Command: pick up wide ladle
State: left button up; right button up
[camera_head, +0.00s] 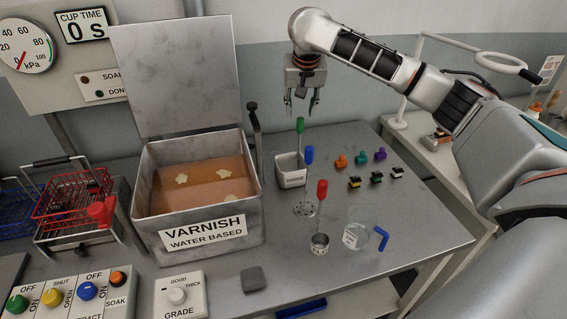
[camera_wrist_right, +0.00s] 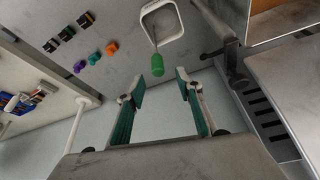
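A wide square metal ladle (camera_head: 291,173) with a green upright handle (camera_head: 300,125) stands on the grey table right of the varnish tank; its label is too small to read. In the right wrist view the ladle (camera_wrist_right: 147,24) is at the top, with its green handle (camera_wrist_right: 158,64) pointing toward the gripper. My right gripper (camera_head: 302,108) is open and empty, pointing down at about the height of the handle top and apart from it. In the wrist view its fingers (camera_wrist_right: 161,80) frame empty space just below the handle's end. My left gripper is not in view.
The open varnish tank (camera_head: 250,232) stands left of the ladle. A blue-handled perforated skimmer (camera_head: 306,209), a red-handled small cup (camera_head: 320,244) and a glass beaker (camera_head: 356,236) stand in front. Several coloured connectors (camera_head: 376,177) lie to the right.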

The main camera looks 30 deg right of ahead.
aim_at(301, 119)
jog(key=shift+d+f, duration=0.15)
jog(key=shift+f, duration=0.7)
jog(key=x, duration=0.4)
jog(key=shift+s+f, duration=0.15)
jog(key=shift+f, duration=0.05)
jog(key=shift+w+d+f, duration=0.1)
jog(key=shift+w+f, duration=0.2)
jog(key=shift+f, duration=0.3)
grip_shut()
